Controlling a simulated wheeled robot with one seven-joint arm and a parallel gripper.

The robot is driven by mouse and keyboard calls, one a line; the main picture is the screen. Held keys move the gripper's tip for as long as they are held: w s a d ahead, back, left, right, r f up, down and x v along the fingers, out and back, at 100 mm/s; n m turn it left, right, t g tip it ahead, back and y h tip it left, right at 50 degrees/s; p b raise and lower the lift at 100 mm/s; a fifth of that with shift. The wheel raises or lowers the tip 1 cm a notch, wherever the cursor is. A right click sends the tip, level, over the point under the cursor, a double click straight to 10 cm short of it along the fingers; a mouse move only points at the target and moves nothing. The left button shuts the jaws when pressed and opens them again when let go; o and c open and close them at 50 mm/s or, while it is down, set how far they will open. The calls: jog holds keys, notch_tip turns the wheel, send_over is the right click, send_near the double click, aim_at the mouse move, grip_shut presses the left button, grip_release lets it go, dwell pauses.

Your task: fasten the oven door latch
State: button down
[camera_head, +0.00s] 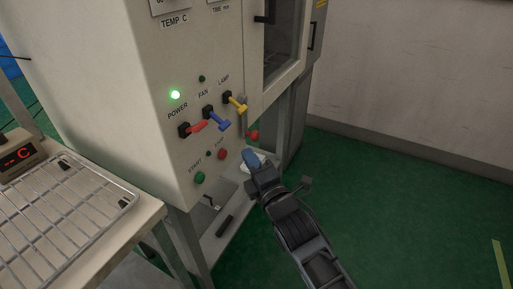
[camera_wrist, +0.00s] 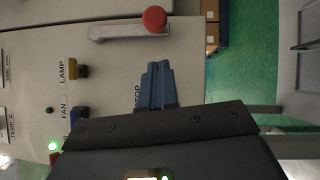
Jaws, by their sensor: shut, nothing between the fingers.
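The grey latch lever (camera_head: 243,113) hangs down at the right edge of the oven's front panel, below the door, with a red knob (camera_head: 253,135) at its lower end. In the wrist view the lever (camera_wrist: 118,31) and its red knob (camera_wrist: 155,18) lie near the top. The oven door (camera_head: 285,58), with a dark window, is above the latch; I cannot tell whether it is fully closed. My gripper (camera_head: 249,156) is just below the knob in the head view. Its blue fingers (camera_wrist: 157,84) are shut and empty, apart from knob and lever in the wrist view.
The panel carries red (camera_head: 196,127), blue (camera_head: 217,119) and yellow (camera_head: 236,103) switches, a green START button (camera_head: 200,177) and a red STOP button (camera_head: 222,154). A wire rack (camera_head: 65,215) lies on the bench at left. The green floor (camera_head: 400,205) at right is clear.

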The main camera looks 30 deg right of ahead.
aim_at(247, 135)
jog(key=shift+w+d+r+p, duration=0.15)
jog(key=shift+w+d+p, duration=0.5)
jog(key=shift+p, duration=0.8)
jog(key=shift+w+d+r+p, duration=0.15)
jog(key=shift+w+d+p, duration=0.5)
jog(key=shift+p, duration=0.75)
jog(key=shift+s+d+f, duration=0.1)
